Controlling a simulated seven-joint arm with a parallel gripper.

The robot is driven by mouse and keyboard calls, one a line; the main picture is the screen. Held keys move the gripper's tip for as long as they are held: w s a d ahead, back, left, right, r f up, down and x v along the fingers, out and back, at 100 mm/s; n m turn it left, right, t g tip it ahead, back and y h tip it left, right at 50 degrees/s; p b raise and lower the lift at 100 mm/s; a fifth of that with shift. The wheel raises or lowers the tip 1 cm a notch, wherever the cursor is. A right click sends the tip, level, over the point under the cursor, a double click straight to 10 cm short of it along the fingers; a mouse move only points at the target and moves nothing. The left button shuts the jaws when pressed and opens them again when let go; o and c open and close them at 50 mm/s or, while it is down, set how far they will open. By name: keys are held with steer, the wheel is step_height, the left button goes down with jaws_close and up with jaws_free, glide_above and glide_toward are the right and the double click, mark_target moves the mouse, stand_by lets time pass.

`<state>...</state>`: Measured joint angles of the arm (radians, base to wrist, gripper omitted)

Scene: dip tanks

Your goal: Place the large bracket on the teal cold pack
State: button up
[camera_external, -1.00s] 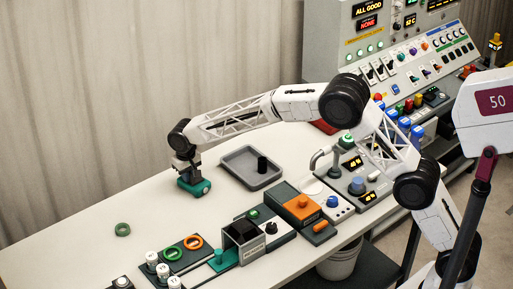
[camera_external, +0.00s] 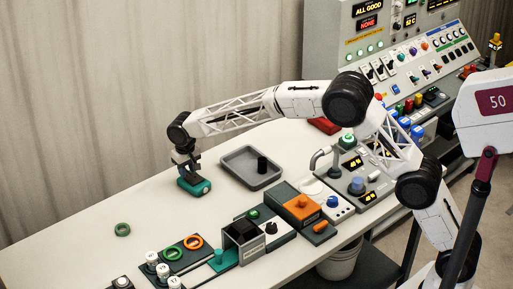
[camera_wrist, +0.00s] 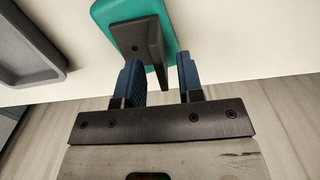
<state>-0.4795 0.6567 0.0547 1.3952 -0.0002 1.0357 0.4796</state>
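The teal cold pack (camera_external: 200,189) lies on the white table below my gripper (camera_external: 185,160). It also shows at the top of the wrist view (camera_wrist: 112,10). A dark grey bracket (camera_wrist: 138,38) rests on the pack in the wrist view, with a narrow upright part towards my gripper. I take it to be the large bracket. My gripper's two blue fingers (camera_wrist: 160,70) stand apart, with a clear gap on the right of the bracket's near end. The bracket is small and dark under my gripper in the external view.
A grey tray (camera_external: 232,174) with a black cylinder (camera_external: 262,164) stands to the right. Boxes, rings and white-capped jars line the front edge. The table between them and the pack is clear.

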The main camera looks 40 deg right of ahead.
step_height(320, 180, up, 9)
stand_by(0.5)
steer(key=shift+r, duration=0.15)
stand_by(0.6)
steer(key=s+d+r, duration=0.6)
steer(key=s+d, duration=0.2)
steer(key=d, duration=0.2)
steer(key=s+d+r+t, duration=0.1)
steer(key=s+d+r, duration=0.4)
steer(key=s+d, duration=0.45)
steer(key=s+d+r, duration=0.6)
steer(key=s+d, duration=0.1)
steer(key=d, duration=0.4)
steer(key=s+d+f+t, duration=0.1)
steer(key=s+d, duration=0.5)
steer(key=s, duration=0.3)
steer(key=s+d, duration=0.5)
steer(key=s, duration=0.5)
steer(key=s+d+f, duration=0.3)
steer(key=s, duration=0.6)
steer(key=s+d+f, duration=0.3)
steer(key=s+f, duration=0.1)
steer(key=s, duration=0.5)
steer(key=shift+f+t, duration=0.3)
